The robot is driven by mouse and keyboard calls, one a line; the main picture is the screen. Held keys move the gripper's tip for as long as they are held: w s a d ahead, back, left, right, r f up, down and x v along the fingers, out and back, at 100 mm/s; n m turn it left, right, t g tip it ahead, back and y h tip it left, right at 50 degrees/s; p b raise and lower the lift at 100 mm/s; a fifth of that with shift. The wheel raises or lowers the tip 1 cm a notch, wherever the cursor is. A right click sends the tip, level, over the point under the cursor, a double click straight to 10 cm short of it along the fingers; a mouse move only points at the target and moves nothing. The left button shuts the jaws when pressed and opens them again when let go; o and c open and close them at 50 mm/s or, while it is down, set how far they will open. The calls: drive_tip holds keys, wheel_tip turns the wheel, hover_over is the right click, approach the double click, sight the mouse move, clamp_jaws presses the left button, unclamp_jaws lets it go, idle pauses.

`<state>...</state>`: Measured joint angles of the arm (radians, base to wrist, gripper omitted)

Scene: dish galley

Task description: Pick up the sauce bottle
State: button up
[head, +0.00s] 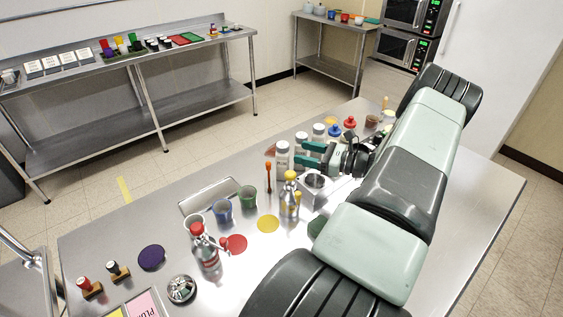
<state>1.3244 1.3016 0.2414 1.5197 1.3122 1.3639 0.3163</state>
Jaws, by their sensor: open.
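My gripper (306,154) is open, with green fingers pointing left above the steel table. It looks empty. No label marks one thing as the sauce bottle. Two shiny bottles could fit: one with a yellow top (289,198) stands in front of my gripper, nearer the camera, and one with a red top (207,252) stands further left and nearer. A blue-topped container (334,131) and a red-topped one (350,123) stand behind my gripper, partly hidden. A white-lidded jar (282,157) is just left of the fingertips; I cannot tell whether they touch.
Around the bottles are a blue cup (223,209), a green cup (248,197), a grey tray (209,194), a metal box (314,185) and a call bell (181,289). Coloured discs lie flat, one yellow (268,224). The table's left back area is clear.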

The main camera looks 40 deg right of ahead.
sight(283, 149)
drive_tip(key=shift+m+t+h, duration=0.6)
drive_tip(key=shift+m+h, duration=0.1)
drive_tip(key=shift+m, duration=0.2)
drive_tip(key=w, duration=0.2)
drive_tip(key=w+a+f, duration=0.1)
drive_tip(key=w, duration=0.2)
drive_tip(key=w+a+f, duration=0.1)
drive_tip(key=w, duration=0.2)
drive_tip(key=shift+w+a+f, duration=0.1)
drive_tip(key=shift+w+a, duration=0.1)
drive_tip(key=shift+a, duration=0.05)
clamp_jaws()
